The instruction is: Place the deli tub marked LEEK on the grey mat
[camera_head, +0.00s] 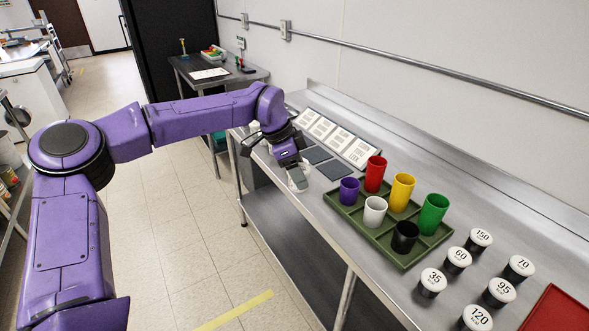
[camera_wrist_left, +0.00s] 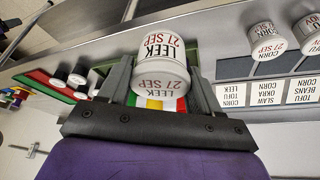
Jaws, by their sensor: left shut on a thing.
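My left gripper (camera_head: 296,172) is shut on the deli tub marked LEEK (camera_wrist_left: 160,62), at the near edge of the steel counter. The tub is white with red and dark print reading LEEK 27 SEP. In the head view the tub (camera_head: 299,183) shows only in part below the fingers. Dark grey mats lie on the counter just beyond the gripper: one mat (camera_head: 333,168) is right beside it, another mat (camera_head: 316,155) is further back. The tub is apart from both. My right gripper is not in view.
Label cards (camera_head: 341,139) lie behind the mats. A green tray (camera_head: 337,205) with coloured cups stands close to the right of the gripper. Several white-lidded numbered jars (camera_head: 457,258) and a red tray (camera_head: 556,312) are further right. Other tubs, including CORN (camera_wrist_left: 265,40), show in the wrist view.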

